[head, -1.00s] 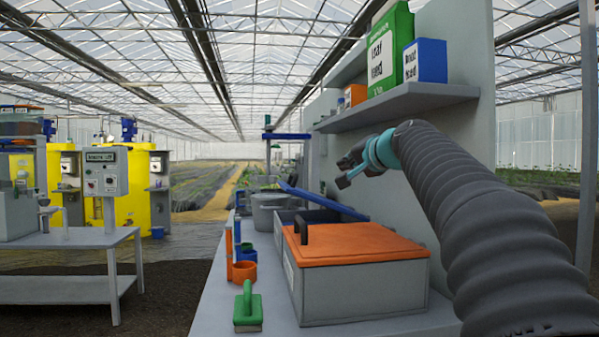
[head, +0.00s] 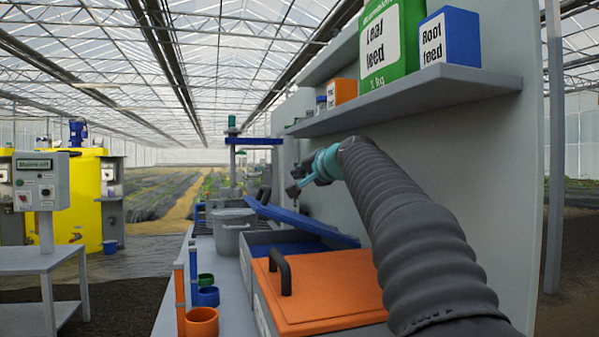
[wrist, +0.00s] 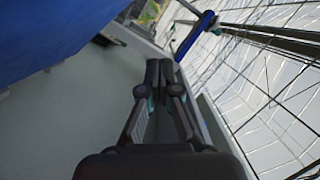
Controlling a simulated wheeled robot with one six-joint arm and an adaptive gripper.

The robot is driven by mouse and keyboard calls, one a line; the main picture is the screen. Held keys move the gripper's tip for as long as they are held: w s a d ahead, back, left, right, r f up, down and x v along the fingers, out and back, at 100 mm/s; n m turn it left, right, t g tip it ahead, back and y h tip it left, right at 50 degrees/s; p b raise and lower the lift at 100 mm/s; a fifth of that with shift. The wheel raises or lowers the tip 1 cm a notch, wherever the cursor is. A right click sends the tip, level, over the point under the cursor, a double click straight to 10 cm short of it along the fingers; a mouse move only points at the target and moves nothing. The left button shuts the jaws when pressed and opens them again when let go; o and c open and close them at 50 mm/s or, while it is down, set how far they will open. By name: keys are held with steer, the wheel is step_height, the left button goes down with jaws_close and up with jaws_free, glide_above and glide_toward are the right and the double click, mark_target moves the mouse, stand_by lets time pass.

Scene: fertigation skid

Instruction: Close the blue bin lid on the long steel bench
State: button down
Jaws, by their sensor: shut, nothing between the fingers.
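The blue bin lid (head: 301,219) is tilted partly open over a grey bin (head: 262,241) on the long steel bench (head: 213,270). The bin's inside looks blue. My gripper (head: 293,191) is above and behind the raised lid, near the wall panel, and does not appear to touch it. In the wrist view my gripper (wrist: 166,62) has its fingertips together with nothing between them. A large blue surface (wrist: 60,35), probably the lid, fills the upper left there.
An orange-lidded bin (head: 335,285) with a black handle stands in front of the blue-lidded one. A grey pot (head: 234,232) stands beyond. Orange (head: 201,322) and blue cups line the left edge. A shelf (head: 400,98) with feed boxes overhangs my arm.

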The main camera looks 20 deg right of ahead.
steer(key=w+a, duration=0.1)
steer(key=w, duration=0.1)
steer(key=w+a+f, duration=0.1)
steer(key=w, duration=0.1)
steer(key=w+a+f+p, duration=0.1)
steer(key=w, duration=0.1)
steer(key=shift+a+f, duration=0.2)
steer(key=shift+a, duration=0.1)
steer(key=shift+a+f, duration=0.4)
steer(key=shift+a, duration=0.1)
